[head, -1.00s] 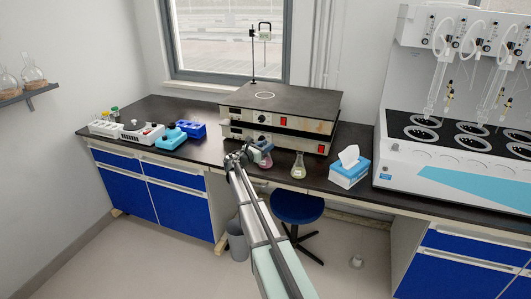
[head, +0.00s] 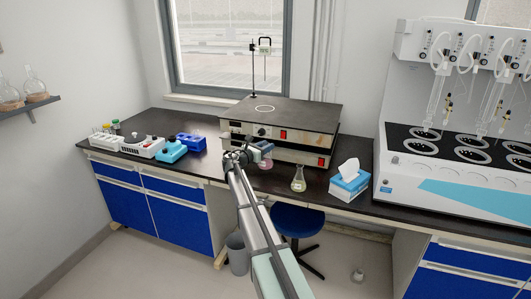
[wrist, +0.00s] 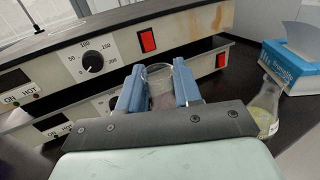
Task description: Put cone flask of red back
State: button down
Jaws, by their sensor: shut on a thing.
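The red cone flask (head: 265,163) is between the fingers of my gripper (head: 261,150), in front of the stacked hot plates in the head view. In the wrist view my blue fingers (wrist: 158,87) are shut on the clear glass flask (wrist: 160,78), one on each side. Its open mouth faces up, and its pinkish content shows faintly. The flask appears held above the bench, its base higher than that of the cone flask with yellow liquid (head: 299,180) to its right. The gripper bar hides its lower part in the wrist view.
Two stacked hot plates (head: 311,138) stand behind the gripper. A blue tissue box (head: 349,188) and a white distiller (head: 440,184) are to the right. Blue racks and small devices (head: 172,150) stand on the left. The dark bench top (head: 215,170) is bare between them and the gripper.

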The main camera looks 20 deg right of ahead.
jog(key=s+d+r+m+g+h, duration=0.1)
jog(key=s+d+r+g, duration=0.1)
jog(key=d, duration=0.7)
jog(key=s+d+r+m+g, duration=0.2)
jog(key=d, duration=0.6)
notch_tip(320, 180, down, 10)
jog(key=s+m+g, duration=0.1)
jog(key=g, duration=0.1)
jog(key=shift+s+d+f+g, duration=0.15)
jog(key=shift+s+d+g, duration=0.1)
jog(key=shift+s+g, duration=0.15)
jog(key=shift+f, duration=0.1)
jog(key=c, duration=0.8)
grip_release()
